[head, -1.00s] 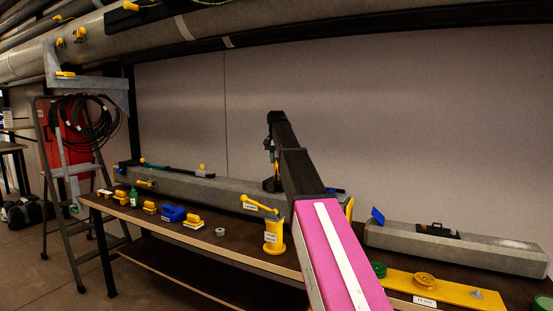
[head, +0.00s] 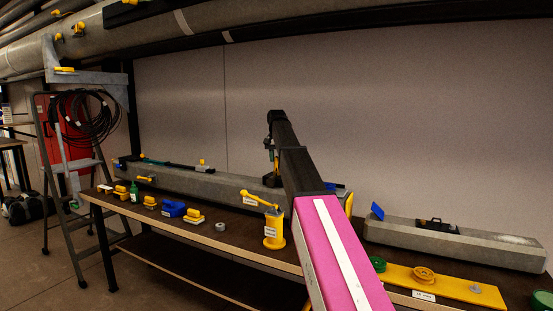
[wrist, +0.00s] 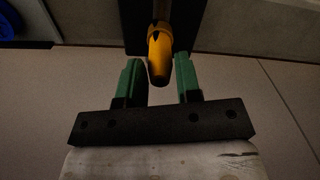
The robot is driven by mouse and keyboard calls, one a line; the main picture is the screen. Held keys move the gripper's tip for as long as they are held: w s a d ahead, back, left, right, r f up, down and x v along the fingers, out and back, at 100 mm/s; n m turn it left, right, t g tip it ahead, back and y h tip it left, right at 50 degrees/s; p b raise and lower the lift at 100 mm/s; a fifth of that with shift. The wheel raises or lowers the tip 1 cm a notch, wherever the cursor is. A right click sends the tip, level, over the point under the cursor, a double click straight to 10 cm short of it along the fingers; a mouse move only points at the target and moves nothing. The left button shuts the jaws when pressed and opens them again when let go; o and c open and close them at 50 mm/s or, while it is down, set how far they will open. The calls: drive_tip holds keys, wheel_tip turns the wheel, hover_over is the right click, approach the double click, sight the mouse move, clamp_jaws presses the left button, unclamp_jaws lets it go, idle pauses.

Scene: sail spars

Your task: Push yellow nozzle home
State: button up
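The yellow nozzle (wrist: 160,55) shows in the wrist view as a rounded tapered piece on the end of a thin rod, against a dark upright part. Its blunt end points toward my gripper (wrist: 159,76). My gripper's two green fingers stand apart, one on each side of the nozzle, with narrow gaps showing. I cannot tell whether a finger touches it. In the head view my gripper (head: 271,150) is small and partly hidden by my arm, above the grey beam on the bench. A small yellow piece shows there, too small to make out clearly.
A long grey beam (head: 215,188) lies along the back of the dark bench (head: 235,230). A yellow crank fitting (head: 274,230), a grey ring (head: 220,227) and blue and yellow blocks stand in front. A second beam (head: 470,244) and a yellow plate (head: 455,287) lie at right.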

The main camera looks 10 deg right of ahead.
drive_tip(key=o, duration=0.3)
wheel_tip(320, 180, up, 11)
drive_tip(key=shift+f, duration=0.1)
idle(0.4)
drive_tip(key=shift+s, duration=0.15)
